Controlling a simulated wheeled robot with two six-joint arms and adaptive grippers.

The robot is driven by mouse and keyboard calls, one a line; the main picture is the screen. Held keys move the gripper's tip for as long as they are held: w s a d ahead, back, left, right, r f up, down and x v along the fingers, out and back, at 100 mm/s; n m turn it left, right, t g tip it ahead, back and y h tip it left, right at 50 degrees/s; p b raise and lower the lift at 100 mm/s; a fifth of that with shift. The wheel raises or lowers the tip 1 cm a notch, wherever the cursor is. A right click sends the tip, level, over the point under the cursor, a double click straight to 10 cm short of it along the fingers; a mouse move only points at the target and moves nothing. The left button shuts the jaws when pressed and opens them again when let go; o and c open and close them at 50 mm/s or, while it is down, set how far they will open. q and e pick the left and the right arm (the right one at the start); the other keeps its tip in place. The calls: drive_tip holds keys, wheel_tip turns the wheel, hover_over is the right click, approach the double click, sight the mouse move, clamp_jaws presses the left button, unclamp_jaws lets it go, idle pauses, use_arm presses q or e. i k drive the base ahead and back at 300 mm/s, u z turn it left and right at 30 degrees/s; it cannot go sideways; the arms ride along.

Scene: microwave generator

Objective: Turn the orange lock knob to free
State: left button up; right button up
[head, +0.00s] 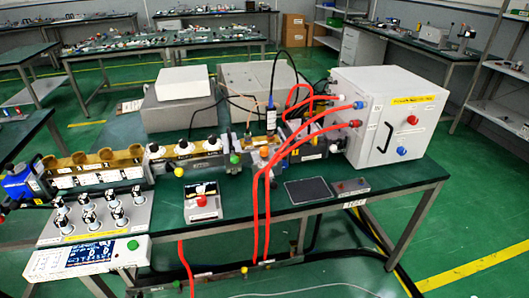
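A small orange knob (264,152) sits on the front of the waveguide assembly (210,160), near the middle of the green bench (240,205). Red hoses pass close to its right side. The knob is too small here to tell which way it is turned. A green knob (234,159) and a yellow knob (179,172) are to its left on the same line of parts. Neither of my grippers shows in the head view.
A white cabinet (385,118) with red hoses (262,205) stands at the right. A small box with a red button (200,201), a dark flat plate (307,190) and a panel of several knobs (95,218) lie in front. Bare bench shows at right.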

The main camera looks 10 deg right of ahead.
sight(263, 150)
drive_tip(key=z, duration=2.2)
drive_tip(key=i, duration=2.2)
drive_tip(key=u, duration=2.15)
